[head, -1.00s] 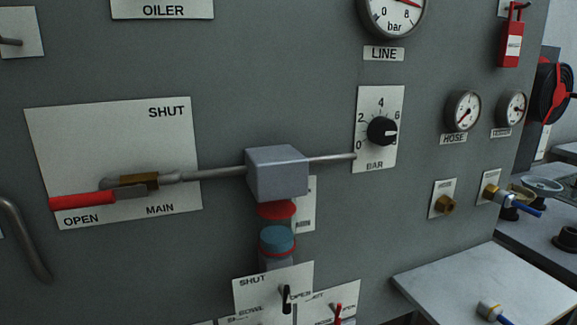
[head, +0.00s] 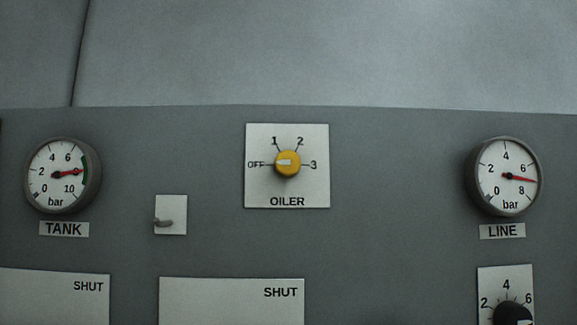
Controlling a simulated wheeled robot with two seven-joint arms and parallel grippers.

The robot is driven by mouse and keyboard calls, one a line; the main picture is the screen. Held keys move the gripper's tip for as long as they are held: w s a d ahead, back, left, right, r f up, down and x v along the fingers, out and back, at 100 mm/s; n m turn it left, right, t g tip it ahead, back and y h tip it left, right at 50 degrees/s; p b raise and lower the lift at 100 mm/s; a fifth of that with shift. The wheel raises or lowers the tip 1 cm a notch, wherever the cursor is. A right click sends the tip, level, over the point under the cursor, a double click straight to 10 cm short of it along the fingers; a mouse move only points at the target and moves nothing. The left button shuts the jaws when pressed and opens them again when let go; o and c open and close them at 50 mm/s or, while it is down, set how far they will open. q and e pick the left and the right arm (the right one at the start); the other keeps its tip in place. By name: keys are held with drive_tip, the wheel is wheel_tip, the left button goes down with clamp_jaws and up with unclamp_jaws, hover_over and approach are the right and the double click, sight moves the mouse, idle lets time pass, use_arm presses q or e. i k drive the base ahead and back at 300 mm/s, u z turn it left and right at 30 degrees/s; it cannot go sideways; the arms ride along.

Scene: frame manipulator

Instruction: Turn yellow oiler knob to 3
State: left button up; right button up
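The yellow oiler knob (head: 288,163) sits in the middle of a white plate (head: 287,202) labelled OILER, in the upper middle of the grey panel. The plate is marked OFF at left, 1 and 2 at the top, and 3 at right. The knob's white pointer points left, at OFF. Neither of my grippers shows in the head view, and nothing touches or covers the knob.
The TANK gauge (head: 56,175) is to the left and the LINE gauge (head: 505,177) to the right. A small plate with a hook (head: 171,215) is lower left of the knob. A black knob (head: 513,313) is at bottom right. The panel around the oiler plate is clear.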

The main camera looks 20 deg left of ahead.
sight(287, 163)
drive_tip(key=u, duration=1.25)
drive_tip(key=k, duration=0.45)
drive_tip(key=z, duration=0.05)
